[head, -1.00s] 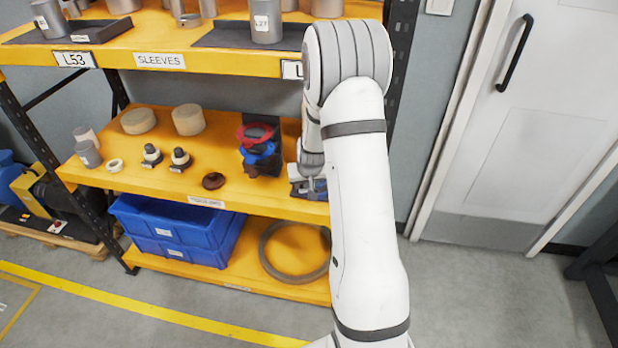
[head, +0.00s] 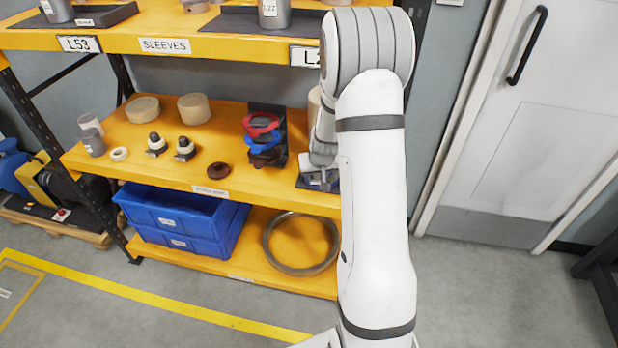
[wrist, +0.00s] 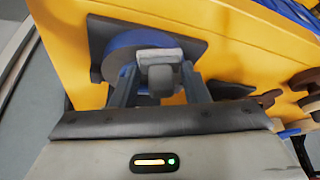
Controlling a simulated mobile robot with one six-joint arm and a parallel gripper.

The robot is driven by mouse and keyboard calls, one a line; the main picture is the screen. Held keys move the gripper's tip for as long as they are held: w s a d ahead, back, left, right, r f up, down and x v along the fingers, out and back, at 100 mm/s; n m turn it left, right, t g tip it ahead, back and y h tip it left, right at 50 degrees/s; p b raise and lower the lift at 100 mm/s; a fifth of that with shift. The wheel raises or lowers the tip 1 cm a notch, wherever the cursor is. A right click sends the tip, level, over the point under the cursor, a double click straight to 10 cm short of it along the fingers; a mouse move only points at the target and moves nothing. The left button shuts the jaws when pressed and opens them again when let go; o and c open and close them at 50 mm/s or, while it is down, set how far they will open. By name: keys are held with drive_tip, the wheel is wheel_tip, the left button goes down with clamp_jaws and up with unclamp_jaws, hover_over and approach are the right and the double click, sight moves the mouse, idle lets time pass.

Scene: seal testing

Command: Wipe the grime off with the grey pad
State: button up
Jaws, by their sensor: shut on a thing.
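My gripper (wrist: 158,78) is shut on the grey pad (wrist: 158,54), a light grey block with a darker grey grip between the fingers. In the wrist view the pad is over a round blue thing (wrist: 113,62) on a dark plate (wrist: 100,27); I cannot tell whether they touch. In the head view my gripper (head: 319,178) is at the right end of the middle yellow shelf (head: 240,185), beside the dark plate (head: 303,184). I cannot make out any grime; the pad and fingers hide part of the blue surface.
A dark stand with red and blue rings (head: 262,128) is just left of my gripper. A brown ring (head: 218,170) lies near the shelf's front edge. The upper shelf (head: 200,42) overhangs the workspace. Blue crates (head: 180,222) and a large ring (head: 298,245) are below.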

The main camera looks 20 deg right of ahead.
drive_tip(key=shift+d, duration=0.35)
drive_tip(key=shift+s+d+f+b, duration=0.15)
drive_tip(key=shift+s+d+b, duration=0.15)
drive_tip(key=shift+b, duration=0.8)
drive_tip(key=shift+s+d+f+b, duration=0.1)
drive_tip(key=shift+s+d+b, duration=0.45)
drive_tip(key=shift+b, duration=0.55)
drive_tip(key=shift+s+d+b, duration=0.15)
drive_tip(key=shift+d+b, duration=0.25)
drive_tip(key=shift+r, duration=0.2)
drive_tip(key=shift+r+p, duration=1.9)
drive_tip(key=shift+r, duration=1.1)
drive_tip(key=shift+r, duration=0.1)
